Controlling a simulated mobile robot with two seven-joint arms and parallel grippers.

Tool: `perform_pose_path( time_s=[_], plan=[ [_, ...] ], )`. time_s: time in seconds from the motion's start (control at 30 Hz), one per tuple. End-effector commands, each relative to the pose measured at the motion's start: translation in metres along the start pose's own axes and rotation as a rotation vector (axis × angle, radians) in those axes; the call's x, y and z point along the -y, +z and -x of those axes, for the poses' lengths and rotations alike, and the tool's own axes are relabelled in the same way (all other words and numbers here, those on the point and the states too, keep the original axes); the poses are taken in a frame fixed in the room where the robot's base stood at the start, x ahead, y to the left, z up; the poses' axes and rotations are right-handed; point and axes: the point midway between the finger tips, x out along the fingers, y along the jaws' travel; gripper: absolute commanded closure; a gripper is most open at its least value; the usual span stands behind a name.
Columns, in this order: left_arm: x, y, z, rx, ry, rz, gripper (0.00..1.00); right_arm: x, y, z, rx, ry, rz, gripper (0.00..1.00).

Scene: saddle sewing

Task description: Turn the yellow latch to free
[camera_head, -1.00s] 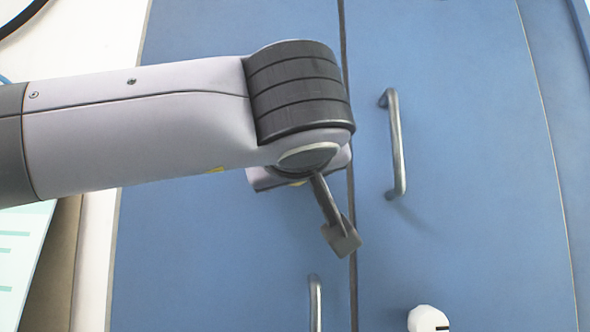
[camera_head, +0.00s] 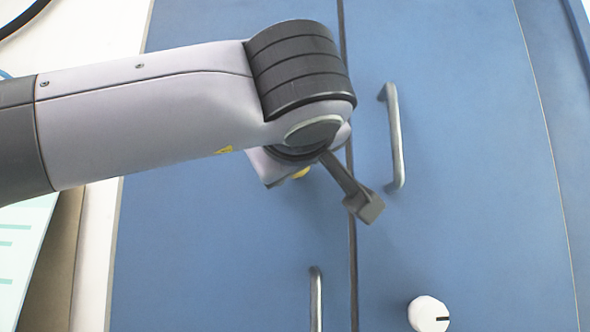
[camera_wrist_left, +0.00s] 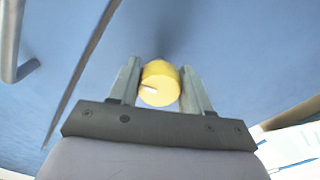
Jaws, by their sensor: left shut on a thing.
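The yellow latch (camera_wrist_left: 160,84) is a round knob with a pale mark on its face, on the blue cabinet front. In the left wrist view it sits between the two grey fingers of my left gripper (camera_wrist_left: 160,72), which is shut on it. In the head view only a small yellow edge of the latch (camera_head: 301,173) shows below my left wrist; the fingertips are hidden there. My right gripper is in neither view.
The blue cabinet door (camera_head: 470,130) has a metal handle (camera_head: 396,140) to the right of my wrist. Another handle (camera_head: 316,300) is below. A white knob (camera_head: 428,314) with a black mark is at the lower right. A dark seam runs between the doors.

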Motion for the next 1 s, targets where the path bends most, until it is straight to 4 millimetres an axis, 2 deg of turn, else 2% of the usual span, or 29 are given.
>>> perform_pose_path(
  time_s=[0.07, 0.4, 1.0],
  plan=[
    [0.001, 0.006, 0.0, 0.006, -0.001, 0.071, 0.82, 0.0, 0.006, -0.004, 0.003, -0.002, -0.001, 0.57],
    [-0.001, 0.006, 0.0, 0.008, -0.002, 0.395, 0.83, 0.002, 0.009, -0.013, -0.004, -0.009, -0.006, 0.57],
    [-0.004, 0.005, 0.0, 0.009, -0.003, 0.957, 0.83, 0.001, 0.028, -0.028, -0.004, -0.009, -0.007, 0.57]
  ],
)
